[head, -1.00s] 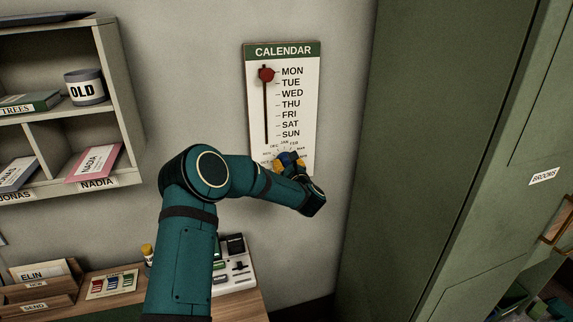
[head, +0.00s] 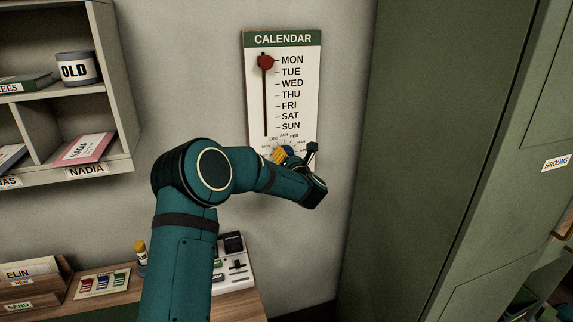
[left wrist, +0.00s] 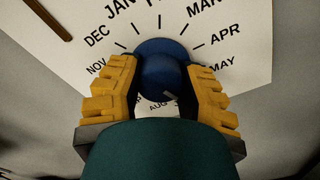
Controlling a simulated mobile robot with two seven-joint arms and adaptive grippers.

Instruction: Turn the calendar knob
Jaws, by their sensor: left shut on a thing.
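The calendar (head: 284,60) is a white board with a green header on the grey wall. Its blue round knob (head: 289,149) sits low on the board, partly hidden by my left gripper (head: 295,155). In the left wrist view, the yellow fingers (left wrist: 160,88) are shut on the blue knob (left wrist: 160,66), one on each side. Month names ring the knob, with DEC, JAN, MAR, APR and MAY readable. A small pale mark shows on the knob's lower part. My right gripper is not in view.
A red slider (head: 265,61) stands by MON on the calendar. A tall green cabinet (head: 440,120) is close on the right. A shelf unit (head: 112,60) is on the left wall. A wooden desk (head: 252,305) with small items is below.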

